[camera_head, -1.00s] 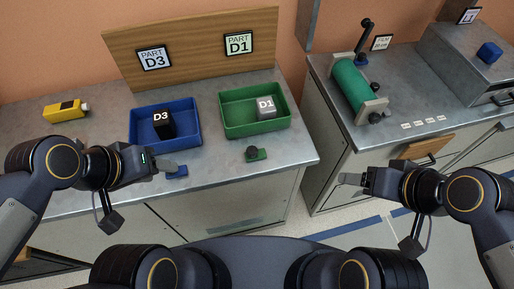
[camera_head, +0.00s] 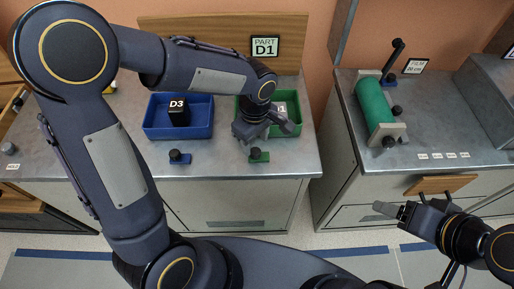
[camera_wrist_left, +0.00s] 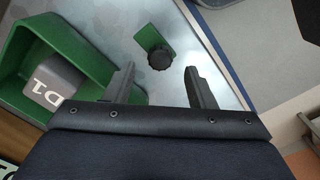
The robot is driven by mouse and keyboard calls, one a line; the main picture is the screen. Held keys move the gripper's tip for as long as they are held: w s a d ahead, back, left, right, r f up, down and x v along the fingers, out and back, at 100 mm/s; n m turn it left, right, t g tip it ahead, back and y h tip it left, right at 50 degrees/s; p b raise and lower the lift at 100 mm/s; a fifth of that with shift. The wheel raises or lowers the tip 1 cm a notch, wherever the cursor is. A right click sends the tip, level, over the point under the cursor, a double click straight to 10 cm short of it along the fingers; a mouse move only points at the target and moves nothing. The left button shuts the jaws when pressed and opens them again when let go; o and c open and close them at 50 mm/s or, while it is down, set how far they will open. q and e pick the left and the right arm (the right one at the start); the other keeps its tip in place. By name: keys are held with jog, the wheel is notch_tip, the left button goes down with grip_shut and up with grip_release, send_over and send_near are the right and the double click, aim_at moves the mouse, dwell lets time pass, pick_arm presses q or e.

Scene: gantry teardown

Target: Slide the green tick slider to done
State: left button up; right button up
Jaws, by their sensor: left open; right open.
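The green tick slider is a small green plate with a dark round knob (camera_head: 257,154) at the counter's front edge, before the green tray (camera_head: 304,117). In the left wrist view the knob (camera_wrist_left: 160,58) lies beyond and between the two fingers, apart from them. My left gripper (camera_head: 268,133) is open over the front of the green tray, just behind the slider; it also shows in the left wrist view (camera_wrist_left: 157,78). My right gripper (camera_head: 393,209) is at the right, in front of the other cabinet, away from the slider.
A grey D1 block (camera_wrist_left: 58,83) is in the green tray. A blue tray (camera_head: 149,131) holds a black D3 block (camera_head: 178,114). A blue slider (camera_head: 179,157) sits before it. A green roller (camera_head: 373,104) stands on the right counter.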

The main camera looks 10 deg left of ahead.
aim_at(256, 151)
pick_arm(q)
jog(key=shift+f, duration=2.05)
grip_shut()
